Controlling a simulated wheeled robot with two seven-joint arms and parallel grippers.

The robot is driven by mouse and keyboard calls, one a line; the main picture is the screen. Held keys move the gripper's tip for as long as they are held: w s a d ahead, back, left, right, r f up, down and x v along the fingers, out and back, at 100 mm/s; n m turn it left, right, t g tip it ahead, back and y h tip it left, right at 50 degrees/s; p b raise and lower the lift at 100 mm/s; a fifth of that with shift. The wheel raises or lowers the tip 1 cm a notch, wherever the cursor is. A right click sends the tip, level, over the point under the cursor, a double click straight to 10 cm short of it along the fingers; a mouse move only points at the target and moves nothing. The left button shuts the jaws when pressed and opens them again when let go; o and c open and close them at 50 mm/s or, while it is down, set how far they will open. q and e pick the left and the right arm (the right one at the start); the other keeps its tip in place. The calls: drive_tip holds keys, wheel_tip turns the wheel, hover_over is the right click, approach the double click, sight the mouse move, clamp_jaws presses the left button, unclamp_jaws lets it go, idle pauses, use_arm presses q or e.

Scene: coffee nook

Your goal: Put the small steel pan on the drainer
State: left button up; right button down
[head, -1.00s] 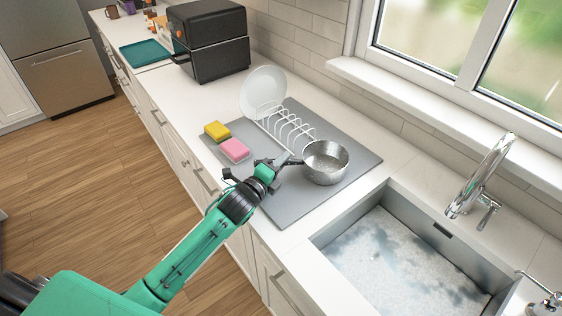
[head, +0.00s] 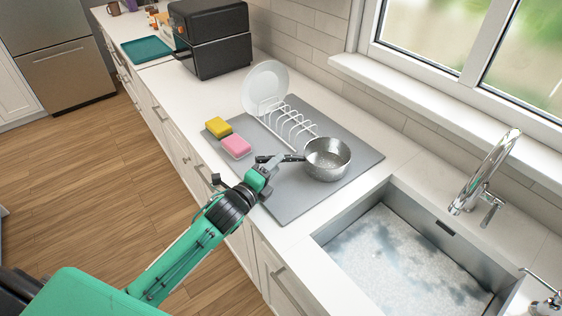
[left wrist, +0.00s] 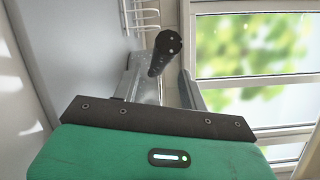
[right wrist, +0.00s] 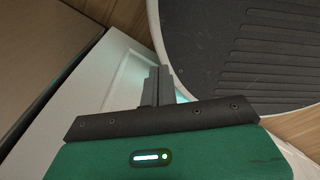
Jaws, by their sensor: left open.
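The small steel pan (head: 327,163) stands upright on the grey drainer mat (head: 300,200), near its right end, beside the white wire rack (head: 290,124). Its dark handle (head: 290,158) points left, toward my left gripper (head: 273,163). My left gripper is open at the handle. In the left wrist view the dark handle end (left wrist: 167,42) shows in line with the gap between the spread fingers (left wrist: 160,90); I cannot tell whether they touch it. My right gripper (right wrist: 157,86) has its fingers together, empty, low down away from the counter.
A white plate (head: 265,85) stands in the rack. A yellow sponge (head: 219,127) and a pink sponge (head: 236,146) lie at the mat's left. The sink (head: 400,260) and tap (head: 487,175) are on the right. A black appliance (head: 210,40) stands behind left.

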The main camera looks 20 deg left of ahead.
use_arm(q)
drive_tip(key=b+v, duration=0.1)
drive_tip(key=v, duration=0.6)
drive_tip(key=shift+s+a+r, duration=0.1)
drive_tip(key=shift+s, duration=0.25)
drive_tip(key=shift+s, duration=0.1)
